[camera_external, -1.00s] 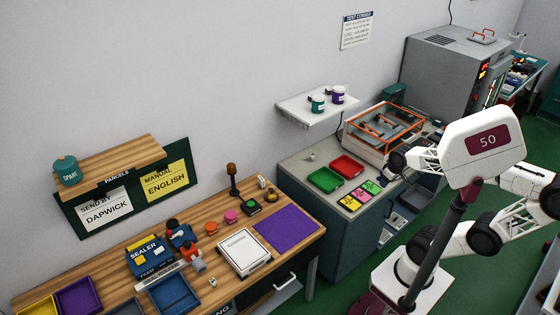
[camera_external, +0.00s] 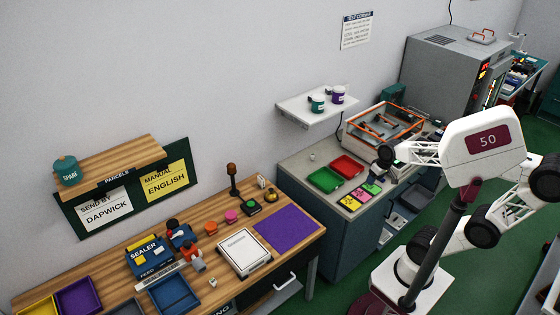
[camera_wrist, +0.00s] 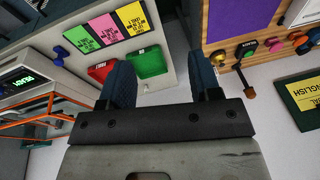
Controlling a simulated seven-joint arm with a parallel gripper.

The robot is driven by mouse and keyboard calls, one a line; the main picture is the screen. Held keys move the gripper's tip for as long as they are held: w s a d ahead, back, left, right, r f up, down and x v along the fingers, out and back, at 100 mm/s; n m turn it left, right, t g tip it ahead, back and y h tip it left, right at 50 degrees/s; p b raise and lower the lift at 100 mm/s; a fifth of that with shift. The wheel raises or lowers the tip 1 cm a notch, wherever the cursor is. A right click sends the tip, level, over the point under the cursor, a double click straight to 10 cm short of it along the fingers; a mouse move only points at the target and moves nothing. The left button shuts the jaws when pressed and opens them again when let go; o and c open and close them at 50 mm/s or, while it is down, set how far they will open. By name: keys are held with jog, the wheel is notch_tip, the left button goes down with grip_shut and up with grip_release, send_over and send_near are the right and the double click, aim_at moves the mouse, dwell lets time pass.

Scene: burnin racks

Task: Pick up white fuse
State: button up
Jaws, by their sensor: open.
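I cannot identify a white fuse with certainty. A small whitish piece (camera_external: 311,156) stands on the grey bench behind the green tray in the external view; it is too small to name. Another small pale piece (camera_external: 212,282) lies on the wooden bench. My gripper (camera_wrist: 163,80) is open, its two dark blue fingers wide apart with nothing between them in the wrist view. In the external view, my arm's dark end is over the right part of the grey bench, near the orange-edged case.
A green tray (camera_external: 325,180) and red tray (camera_external: 347,166) sit on the grey bench (camera_external: 297,166), beside yellow, pink and green cards (camera_external: 361,195). The clear orange-edged case (camera_external: 383,127) stands behind. A shelf (camera_external: 312,109) with jars overhangs. The wooden bench (camera_external: 217,204) is to the left.

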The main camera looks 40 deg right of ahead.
jog(key=w+a+f+m+g+y, duration=0.1)
jog(key=w+a+m+y, duration=0.1)
jog(key=w+a, duration=0.8)
jog(key=w+a+f+m+g+y, duration=0.1)
jog(key=w+a+m+y, duration=0.2)
jog(key=a, duration=1.2)
jog(key=w+a+f+m+g+y, duration=0.1)
jog(key=w+a+y, duration=0.1)
jog(key=w+a, duration=0.9)
jog(key=m+g+y, duration=0.2)
jog(key=m+y, duration=0.3)
jog(key=m, duration=0.4)
send_over(214, 279)
notch_tip(214, 279, down, 20)
jog(key=shift+r, duration=0.25)
jog(key=shift+t, duration=0.3)
jog(key=shift+d+f, duration=0.1)
jog(key=shift+f, duration=1.6)
